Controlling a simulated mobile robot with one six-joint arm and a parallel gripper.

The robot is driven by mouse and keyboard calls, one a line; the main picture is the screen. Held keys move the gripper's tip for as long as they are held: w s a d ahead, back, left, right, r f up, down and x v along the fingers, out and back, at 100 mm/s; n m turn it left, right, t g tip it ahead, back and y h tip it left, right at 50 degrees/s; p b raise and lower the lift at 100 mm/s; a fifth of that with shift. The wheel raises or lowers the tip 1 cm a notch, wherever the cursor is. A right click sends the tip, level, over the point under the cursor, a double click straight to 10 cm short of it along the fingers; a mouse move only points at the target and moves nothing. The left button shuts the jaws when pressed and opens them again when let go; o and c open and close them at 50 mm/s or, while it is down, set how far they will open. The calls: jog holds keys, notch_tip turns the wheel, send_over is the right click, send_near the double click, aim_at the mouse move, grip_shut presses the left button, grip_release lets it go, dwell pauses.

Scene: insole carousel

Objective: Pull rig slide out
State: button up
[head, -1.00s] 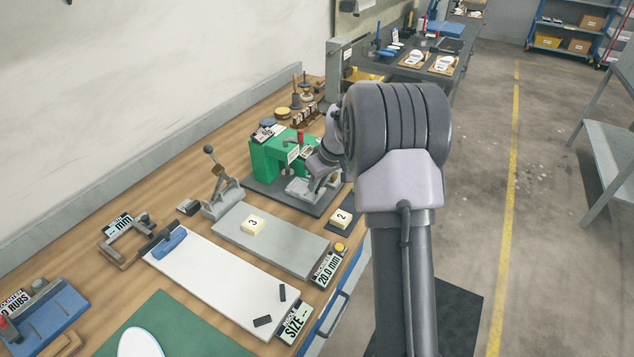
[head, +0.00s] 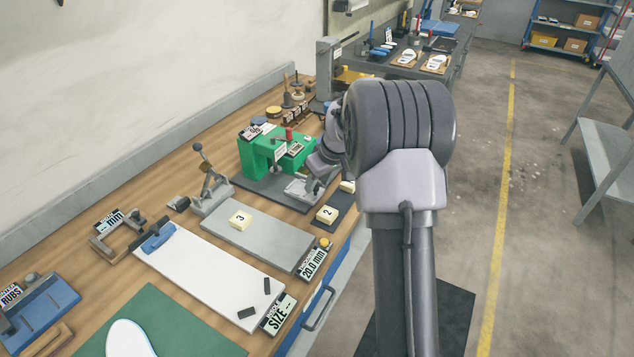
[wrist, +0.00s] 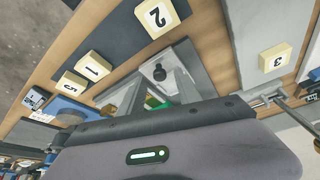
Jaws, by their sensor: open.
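The green rig (head: 258,156) stands on a dark base plate on the bench. Its light grey slide (head: 298,187) is at the front right of the rig, beside my gripper (head: 316,187). The wrist view shows a grey plate (wrist: 196,62) with a dark round knob (wrist: 159,72), which looks like the slide's knob. My gripper (wrist: 158,90) is open, with its two fingers pointing toward the knob, one on either side of it in the picture. I cannot tell whether the fingers touch it. A bit of green rig shows between the fingers.
Numbered blocks 2 (head: 327,214) and 3 (head: 240,219) lie close by; the wrist view also shows block 1 (wrist: 94,66) and block 5 (wrist: 73,83). A lever clamp (head: 211,188) stands left of the rig. A white board (head: 210,275) lies nearer.

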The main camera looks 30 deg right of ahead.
jog(key=p+v, duration=0.5)
jog(key=v, duration=1.1)
jog(key=shift+r, duration=0.1)
jog(key=s+a+r+m, duration=0.2)
jog(key=s+a+r, duration=0.3)
jog(key=a, duration=0.5)
jog(key=s+a+r+m, duration=0.1)
jog(key=s+a+r, duration=0.3)
jog(key=s+a, duration=0.45)
jog(key=s+a+f+m, duration=0.1)
jog(key=s+a, duration=0.3)
jog(key=s, duration=0.2)
jog(key=s+a+f+m+t+y, duration=0.1)
jog(key=s+a+f+m, duration=0.1)
jog(key=s+a, duration=0.2)
jog(key=s, duration=0.3)
jog(key=shift+s+a+f, duration=0.15)
jog(key=shift+a+f, duration=0.05)
